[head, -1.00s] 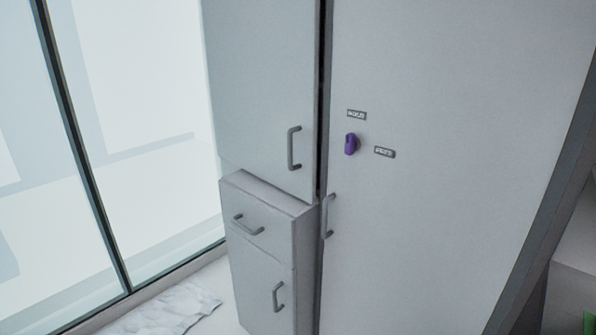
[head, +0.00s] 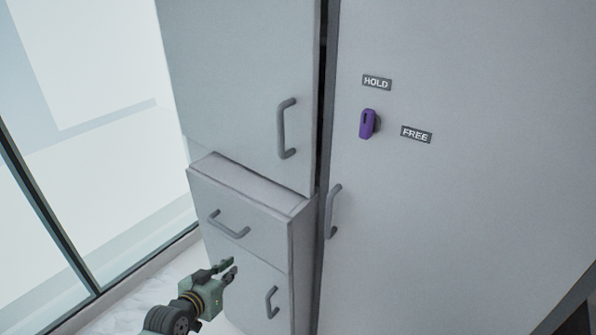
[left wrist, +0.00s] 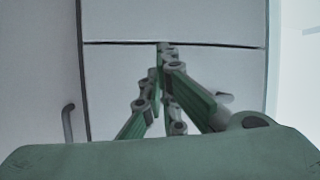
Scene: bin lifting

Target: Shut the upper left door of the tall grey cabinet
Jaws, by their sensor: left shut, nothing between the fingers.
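The tall grey cabinet fills the middle and right of the head view. Its upper left door (head: 235,80) has a vertical grey handle (head: 287,128) near its right edge. A dark gap runs between this door and the wide right door (head: 470,200); I cannot tell how far ajar the upper left door stands. My left gripper (head: 233,267) is shut and empty, low in front of the lower left part, below and left of that handle. In the left wrist view its fingertips (left wrist: 164,48) meet before a pale panel with a horizontal seam. My right gripper is not in view.
Below the upper door, a drawer (head: 245,205) and a lower door (head: 245,285) stand forward, forming a ledge. The right door carries a purple knob (head: 368,124) between HOLD and FREE labels, and a handle (head: 334,211). A glass wall (head: 80,100) is at left.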

